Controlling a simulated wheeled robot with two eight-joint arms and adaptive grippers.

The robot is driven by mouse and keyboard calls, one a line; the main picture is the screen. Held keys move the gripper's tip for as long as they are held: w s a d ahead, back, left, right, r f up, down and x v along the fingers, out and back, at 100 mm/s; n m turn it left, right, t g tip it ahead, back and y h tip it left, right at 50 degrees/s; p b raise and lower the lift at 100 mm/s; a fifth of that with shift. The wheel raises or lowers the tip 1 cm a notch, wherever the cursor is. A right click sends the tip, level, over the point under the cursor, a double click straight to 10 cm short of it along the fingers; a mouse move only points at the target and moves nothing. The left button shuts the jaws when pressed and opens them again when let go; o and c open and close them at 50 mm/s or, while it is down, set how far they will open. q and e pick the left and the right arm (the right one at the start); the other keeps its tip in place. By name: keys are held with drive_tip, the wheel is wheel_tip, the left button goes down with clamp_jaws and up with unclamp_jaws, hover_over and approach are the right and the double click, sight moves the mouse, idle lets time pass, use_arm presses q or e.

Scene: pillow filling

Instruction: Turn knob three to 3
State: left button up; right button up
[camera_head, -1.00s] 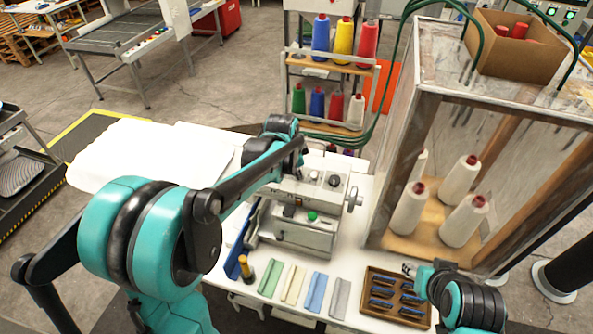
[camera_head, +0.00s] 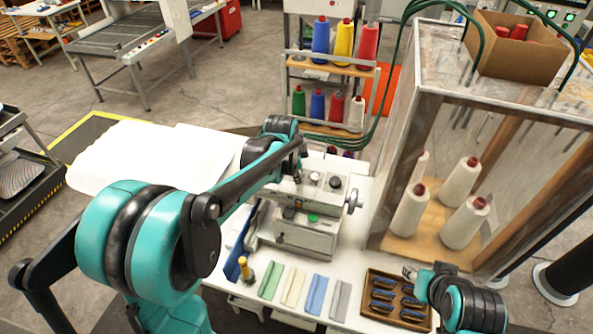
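A pale sewing machine (camera_head: 318,198) stands on the white table. A dark round knob (camera_head: 335,182) is on its top face, with smaller dials to its left. A green button (camera_head: 313,218) is on its front and a handwheel (camera_head: 353,201) on its right side. I cannot read any knob numbers or settings. My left gripper (camera_head: 298,176) is over the left part of the machine's top, left of the dark knob. Its fingers are small and partly hidden by my arm. My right gripper (camera_head: 409,271) is low at the right, near the tray of dark pieces, away from the machine.
A brown tray (camera_head: 367,309) holds several dark pieces. Green, cream, blue and grey strips (camera_head: 316,294) lie along the table's front. White fabric (camera_head: 150,158) lies at left. A glazed cabinet (camera_head: 404,150) with white cones stands close at right. A thread rack (camera_head: 331,66) is behind.

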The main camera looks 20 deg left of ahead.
use_arm(q)
drive_tip(key=v, duration=1.2)
idle(0.5)
